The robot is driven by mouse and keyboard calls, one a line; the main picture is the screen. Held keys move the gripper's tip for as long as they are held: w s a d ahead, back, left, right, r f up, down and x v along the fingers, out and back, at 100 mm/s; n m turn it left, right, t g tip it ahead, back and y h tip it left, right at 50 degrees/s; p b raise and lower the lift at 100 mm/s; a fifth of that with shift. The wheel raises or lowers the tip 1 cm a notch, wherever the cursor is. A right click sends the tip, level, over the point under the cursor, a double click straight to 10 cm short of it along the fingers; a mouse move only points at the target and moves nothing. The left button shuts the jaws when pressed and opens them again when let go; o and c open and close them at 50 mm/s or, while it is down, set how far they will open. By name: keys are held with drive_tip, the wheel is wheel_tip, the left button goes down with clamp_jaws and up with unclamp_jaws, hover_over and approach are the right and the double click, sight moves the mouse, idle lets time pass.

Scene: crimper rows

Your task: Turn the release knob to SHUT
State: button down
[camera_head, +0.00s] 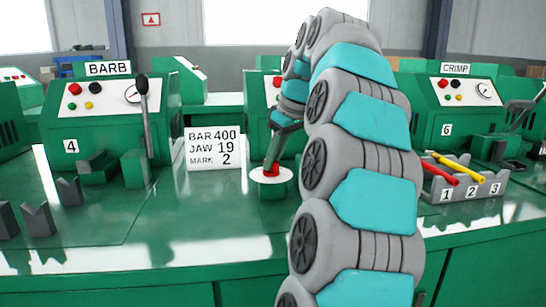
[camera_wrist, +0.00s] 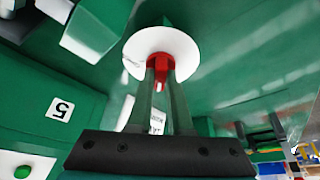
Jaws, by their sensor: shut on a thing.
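The red release knob (camera_head: 270,173) stands on a round white plate (camera_head: 257,177) on the green bench top, near the middle of the head view. In the wrist view the knob (camera_wrist: 162,66) shows between my fingertips, in front of the white plate (camera_wrist: 150,38). My gripper (camera_wrist: 160,72) is shut on the knob, its fingers coming from above. In the head view the gripper (camera_head: 272,160) is partly visible beyond my arm. Any SHUT lettering on the plate is not readable, and part of the plate is hidden by the fingers.
A white sign (camera_head: 213,148) reading BAR 400, JAW 19, MARK 2 stands left of the plate. The BARB machine (camera_head: 105,105) with a black-knobbed lever is at left, the CRIMP machine (camera_head: 452,105) at right. A numbered rack (camera_head: 485,188) holds red and yellow tools.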

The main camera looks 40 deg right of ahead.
drive_tip(key=shift+r, duration=0.1)
idle(0.3)
drive_tip(key=c, duration=0.8)
unclamp_jaws()
drive_tip(key=shift+c, duration=0.2)
